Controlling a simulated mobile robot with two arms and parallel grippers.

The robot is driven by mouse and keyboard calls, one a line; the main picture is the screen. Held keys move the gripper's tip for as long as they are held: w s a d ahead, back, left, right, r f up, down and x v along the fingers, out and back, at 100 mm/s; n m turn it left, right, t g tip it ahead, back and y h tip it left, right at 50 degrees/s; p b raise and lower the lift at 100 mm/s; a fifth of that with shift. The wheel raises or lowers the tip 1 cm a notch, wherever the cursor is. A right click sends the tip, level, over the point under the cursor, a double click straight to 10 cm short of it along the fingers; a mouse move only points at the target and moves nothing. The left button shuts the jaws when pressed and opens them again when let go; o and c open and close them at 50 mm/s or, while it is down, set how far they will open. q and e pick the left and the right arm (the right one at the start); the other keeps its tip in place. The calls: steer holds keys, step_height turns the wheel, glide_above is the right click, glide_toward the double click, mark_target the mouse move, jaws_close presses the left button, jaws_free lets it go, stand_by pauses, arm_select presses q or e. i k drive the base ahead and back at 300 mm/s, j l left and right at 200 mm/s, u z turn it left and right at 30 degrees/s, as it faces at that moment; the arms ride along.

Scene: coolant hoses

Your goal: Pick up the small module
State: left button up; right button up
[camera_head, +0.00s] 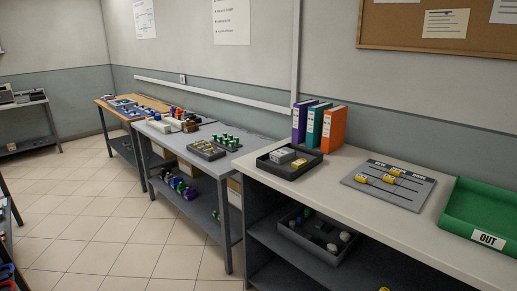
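A dark tray (268,171) stands on the near light-topped bench, left of its middle. In it are a light grey block (282,155) and a smaller yellow-and-grey piece (299,163). A grey board (407,195) with dark lines lies further right on the same bench. It carries several small yellow pieces, one of them nearer the left edge (361,178). I cannot tell for sure which piece is the small module. Neither of my grippers shows in the view.
A green tray (463,225) labelled OUT stands at the right. Purple, teal and orange binders (334,128) stand behind the dark tray. A dark bin (318,242) sits on the lower shelf. Other benches with parts stand at the left. The tiled floor (85,215) is open.

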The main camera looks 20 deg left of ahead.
mark_target(283, 155)
steer(key=i+j+u, duration=0.15)
steer(key=i+j, duration=0.15)
steer(key=i+j+u, duration=0.15)
steer(key=i, duration=0.35)
steer(key=i+j+u, duration=0.15)
steer(key=i, duration=0.3)
steer(key=j, duration=0.1)
